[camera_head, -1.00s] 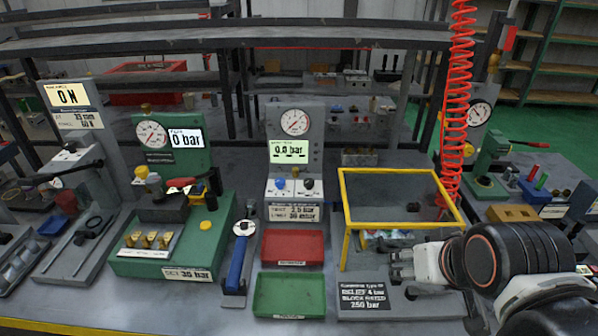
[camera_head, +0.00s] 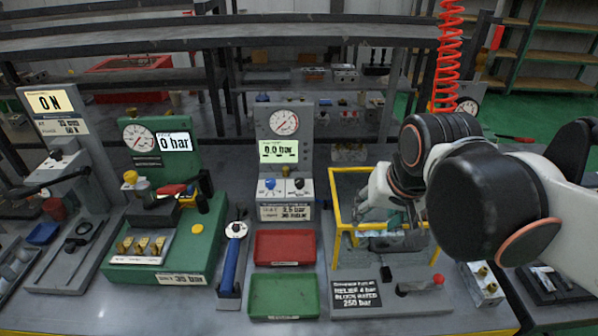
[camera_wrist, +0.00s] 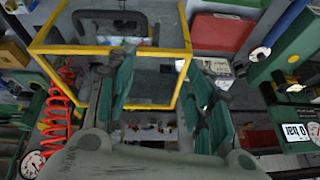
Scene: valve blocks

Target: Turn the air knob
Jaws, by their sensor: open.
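The grey test panel (camera_head: 284,150) stands at the middle back, with a round gauge and a green display reading 0.0 bar. On its lower white face sit a blue knob (camera_head: 270,185) and a black knob (camera_head: 299,184). Their labels are too small to read, so I cannot tell which is the air knob. My gripper (camera_head: 375,210) is at the yellow-framed bin, right of the knobs and apart from them, partly hidden by my arm. In the wrist view my gripper (camera_wrist: 162,85) has its two green fingers spread, with nothing between them.
The yellow frame (camera_head: 337,205) surrounds my gripper's area. A red tray (camera_head: 285,247) and green tray (camera_head: 284,295) lie before the panel. A green gauge station (camera_head: 165,150) stands left. A red coiled hose (camera_head: 448,60) hangs at the back right.

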